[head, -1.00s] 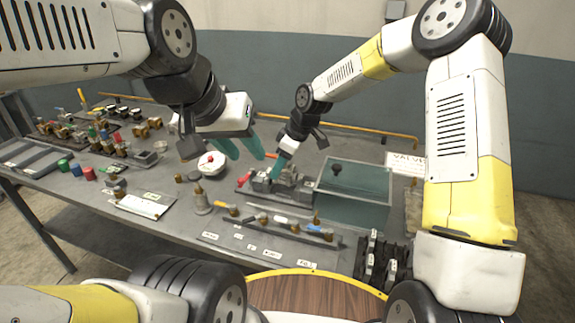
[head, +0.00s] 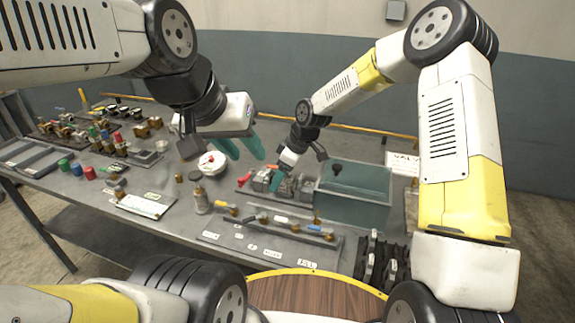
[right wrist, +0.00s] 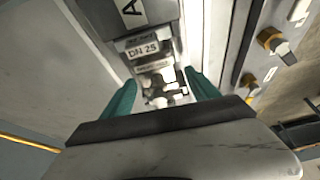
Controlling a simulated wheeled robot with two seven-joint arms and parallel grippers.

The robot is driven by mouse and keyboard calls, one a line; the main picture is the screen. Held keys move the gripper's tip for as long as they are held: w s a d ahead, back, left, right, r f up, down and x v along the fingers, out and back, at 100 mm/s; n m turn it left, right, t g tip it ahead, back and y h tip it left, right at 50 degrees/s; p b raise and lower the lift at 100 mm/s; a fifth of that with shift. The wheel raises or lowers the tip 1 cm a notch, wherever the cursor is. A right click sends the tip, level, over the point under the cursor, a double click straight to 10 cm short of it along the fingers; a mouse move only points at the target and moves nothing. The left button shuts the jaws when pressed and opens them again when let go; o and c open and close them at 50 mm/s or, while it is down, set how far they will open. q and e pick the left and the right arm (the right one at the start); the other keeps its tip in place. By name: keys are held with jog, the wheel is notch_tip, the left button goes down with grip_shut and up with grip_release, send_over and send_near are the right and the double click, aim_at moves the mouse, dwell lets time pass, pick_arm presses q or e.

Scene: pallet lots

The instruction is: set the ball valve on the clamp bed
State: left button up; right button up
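The clamp bed (head: 290,186) is a grey metal fixture on the bench, left of a teal-walled bin; a red handle (head: 244,169) shows at its left end. My right gripper (head: 276,180) is low over it, pointing down. In the right wrist view, its teal fingers (right wrist: 160,80) stand apart on either side of light metal parts (right wrist: 163,90) below a "DN 25" label. I cannot tell whether those parts are a ball valve or the bed. Several small valves with coloured handles (head: 93,133) stand at the back left. My left gripper (head: 243,148) is open and empty above the bench.
The teal bin (head: 352,200) stands close right of the clamp bed. A rack with several brass-ended fittings (head: 290,222) lies in front. A white round dish (head: 212,161), a bottle (head: 200,200) and a white card (head: 141,206) are to the left. Black holders (head: 382,262) stand front right.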

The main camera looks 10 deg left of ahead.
aim_at(294, 182)
jog(key=w+v, duration=0.1)
jog(key=v, duration=1.1)
jog(key=s+d+r+m+t+h, duration=0.3)
jog(key=s+d+r+m, duration=0.4)
jog(key=s+d+r, duration=0.6)
jog(key=s+d+r+m+t, duration=0.1)
jog(key=s+d+m+t, duration=0.1)
jog(key=s+d+m, duration=0.5)
jog(key=s+d, duration=0.1)
jog(key=s, duration=0.5)
jog(key=shift+d+r+m+y, duration=0.25)
jog(key=shift+d+m+y, duration=0.05)
jog(key=shift+m+y, duration=0.1)
